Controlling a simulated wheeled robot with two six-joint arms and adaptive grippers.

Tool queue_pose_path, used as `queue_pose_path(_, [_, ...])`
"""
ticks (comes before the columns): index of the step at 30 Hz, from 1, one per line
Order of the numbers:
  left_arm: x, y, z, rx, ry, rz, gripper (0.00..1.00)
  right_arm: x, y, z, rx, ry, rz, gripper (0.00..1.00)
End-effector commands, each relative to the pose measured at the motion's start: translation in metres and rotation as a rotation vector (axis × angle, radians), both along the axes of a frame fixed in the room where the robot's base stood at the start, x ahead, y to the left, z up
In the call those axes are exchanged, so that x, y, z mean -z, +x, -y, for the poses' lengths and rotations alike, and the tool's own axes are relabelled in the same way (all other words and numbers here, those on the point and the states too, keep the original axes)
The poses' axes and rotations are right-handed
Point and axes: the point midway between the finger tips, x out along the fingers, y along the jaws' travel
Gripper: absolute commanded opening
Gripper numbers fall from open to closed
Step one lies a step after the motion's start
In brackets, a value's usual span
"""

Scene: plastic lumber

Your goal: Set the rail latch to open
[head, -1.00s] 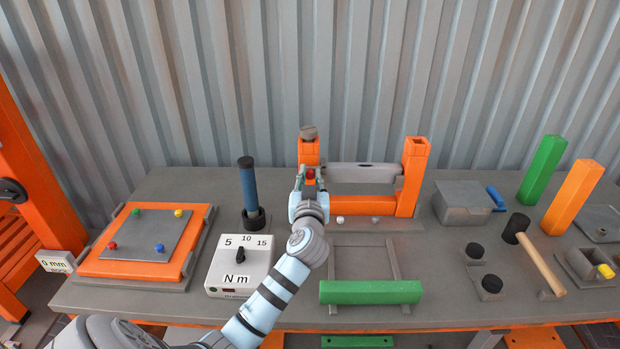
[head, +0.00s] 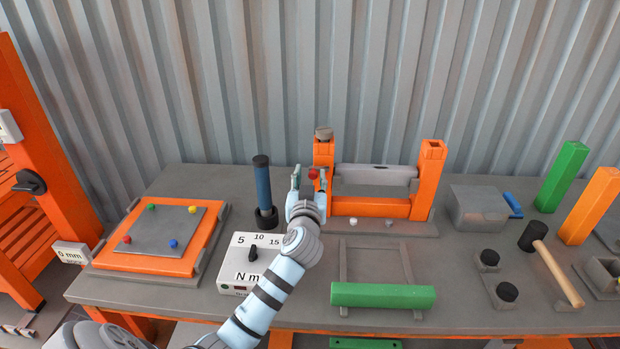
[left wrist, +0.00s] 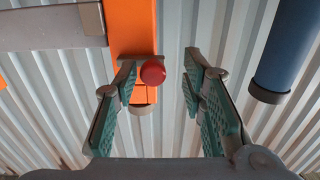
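Two orange posts (head: 432,165) carry a grey horizontal rail (head: 375,172) between them. A round red knob (head: 313,173) sits on the left post, just below its grey cap (head: 323,133); I take this to be the rail latch, but its setting cannot be read. My left gripper (head: 309,180) is open in front of the left post. In the left wrist view the red knob (left wrist: 152,72) appears between the open fingers (left wrist: 158,68), closer to the picture-left finger. No grip on it shows. My right gripper is out of view.
A blue cylinder (head: 263,186) stands close left of my gripper. A dial box (head: 250,262), an orange-framed panel (head: 190,262) and a green bar (head: 383,295) lie nearer. A hammer (head: 557,275) and a grey box (head: 478,202) are right. Corrugated wall stands behind.

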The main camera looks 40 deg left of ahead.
Motion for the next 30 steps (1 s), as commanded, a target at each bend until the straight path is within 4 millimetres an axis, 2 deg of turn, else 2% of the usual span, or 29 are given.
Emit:
queue_pose_path(7, [0.0, 0.0, 0.001, 0.002, -0.001, 0.002, 0.39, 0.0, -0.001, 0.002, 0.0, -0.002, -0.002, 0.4])
queue_pose_path(10, [0.0, -0.008, 0.007, 0.003, 0.0, 0.001, 0.39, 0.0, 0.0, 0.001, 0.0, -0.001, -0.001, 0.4])
queue_pose_path(21, [0.001, -0.087, 0.055, 0.002, -0.005, 0.001, 0.39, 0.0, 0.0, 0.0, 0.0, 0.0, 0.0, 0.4])
queue_pose_path(25, [0.001, -0.1, 0.063, 0.0, -0.004, 0.0, 0.39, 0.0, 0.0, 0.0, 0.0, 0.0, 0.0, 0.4])
queue_pose_path(30, [0.0, -0.102, 0.064, -0.001, -0.002, 0.001, 0.39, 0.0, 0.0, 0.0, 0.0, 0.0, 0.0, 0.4])
